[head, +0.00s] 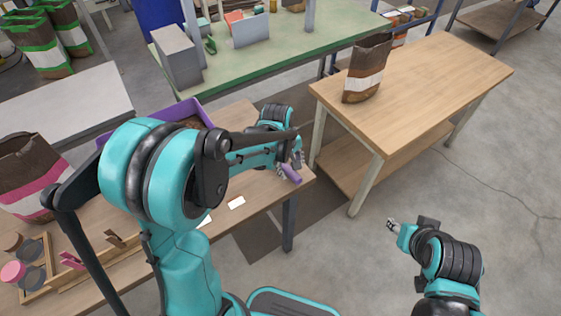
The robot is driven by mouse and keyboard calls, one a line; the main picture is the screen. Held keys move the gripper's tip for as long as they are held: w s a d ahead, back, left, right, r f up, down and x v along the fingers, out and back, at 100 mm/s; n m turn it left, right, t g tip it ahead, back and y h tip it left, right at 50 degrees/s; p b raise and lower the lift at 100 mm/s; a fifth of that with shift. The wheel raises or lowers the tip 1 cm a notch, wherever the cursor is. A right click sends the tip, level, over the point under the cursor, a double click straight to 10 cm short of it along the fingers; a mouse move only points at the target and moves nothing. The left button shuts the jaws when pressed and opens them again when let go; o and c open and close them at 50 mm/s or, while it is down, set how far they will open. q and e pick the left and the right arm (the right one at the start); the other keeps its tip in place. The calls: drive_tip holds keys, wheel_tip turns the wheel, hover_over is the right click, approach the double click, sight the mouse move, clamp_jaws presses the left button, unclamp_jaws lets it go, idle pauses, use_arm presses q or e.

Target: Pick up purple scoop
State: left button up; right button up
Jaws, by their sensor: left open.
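The purple scoop (290,174) is at the right corner of the near wooden table, and only part of it shows. My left gripper (289,169) is open right at the scoop, with its fingers close around or beside it. I cannot tell whether they touch it. My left arm hides part of the table. My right gripper (392,226) is over the floor at the lower right, away from the scoop, and too small to tell whether it is open.
A purple bin (190,109) sits on the near table (262,198), partly behind my arm. White cards (236,203) and a wooden rack (92,278) lie there too. A brown-and-white bag (366,75) stands on the right wooden table (430,90). Open floor lies at the lower right.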

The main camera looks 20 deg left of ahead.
sight(293, 173)
use_arm(q)
drive_tip(key=f, duration=0.1)
drive_tip(key=f+b, duration=0.1)
drive_tip(key=f, duration=0.1)
drive_tip(key=d+f+b, duration=0.1)
drive_tip(key=f, duration=0.1)
drive_tip(key=shift+w, duration=0.2)
drive_tip(key=shift+r, duration=0.15)
drive_tip(key=shift+c, duration=0.7)
clamp_jaws()
